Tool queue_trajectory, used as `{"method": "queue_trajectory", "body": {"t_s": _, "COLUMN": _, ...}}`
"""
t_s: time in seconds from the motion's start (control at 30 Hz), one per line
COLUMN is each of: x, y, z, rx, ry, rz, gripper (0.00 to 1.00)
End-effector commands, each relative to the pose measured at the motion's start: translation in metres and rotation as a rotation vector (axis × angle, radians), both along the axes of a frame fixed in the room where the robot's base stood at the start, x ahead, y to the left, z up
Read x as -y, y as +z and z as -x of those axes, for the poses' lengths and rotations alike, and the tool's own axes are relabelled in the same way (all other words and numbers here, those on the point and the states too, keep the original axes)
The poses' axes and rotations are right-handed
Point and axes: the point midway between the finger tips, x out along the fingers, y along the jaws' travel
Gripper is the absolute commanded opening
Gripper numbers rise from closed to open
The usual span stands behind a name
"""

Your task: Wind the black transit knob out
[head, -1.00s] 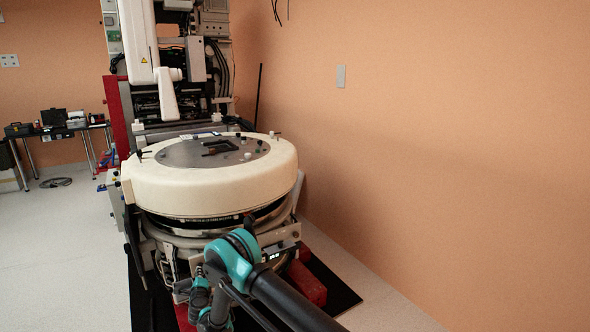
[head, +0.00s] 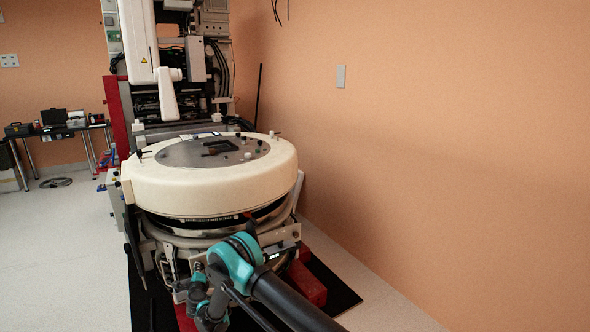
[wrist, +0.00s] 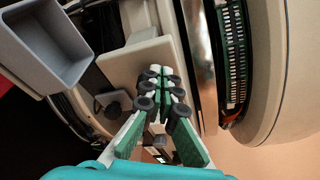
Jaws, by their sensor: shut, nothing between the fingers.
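My gripper (wrist: 164,88) fills the lower middle of the wrist view. Its green-padded fingers with black rollers are together at the tips, with nothing between them. The tips lie in front of a pale plate (wrist: 132,68) on the gantry. In the head view, the gripper's fingers are hidden behind my teal and black arm, low in front of the machine.
The cream ring cover (head: 200,195) stands over the machine's front; its edge curves close on the right in the wrist view (wrist: 272,75). A grey open box (wrist: 48,48) is at upper left there. Red blocks (head: 308,285) lie on the floor. Open floor lies left, a wall right.

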Motion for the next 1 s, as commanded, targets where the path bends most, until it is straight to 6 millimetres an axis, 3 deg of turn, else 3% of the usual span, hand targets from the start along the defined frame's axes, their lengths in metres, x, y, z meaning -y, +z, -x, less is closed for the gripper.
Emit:
{"method": "queue_trajectory", "body": {"t_s": 0.63, "x": -0.002, "y": 0.004, "z": 0.003, "rx": 0.0, "ry": 0.0, "rz": 0.0, "gripper": 0.0}}
{"method": "queue_trajectory", "body": {"t_s": 1.0, "x": 0.017, "y": 0.004, "z": 0.036, "rx": 0.0, "ry": 0.0, "rz": 0.0, "gripper": 0.0}}
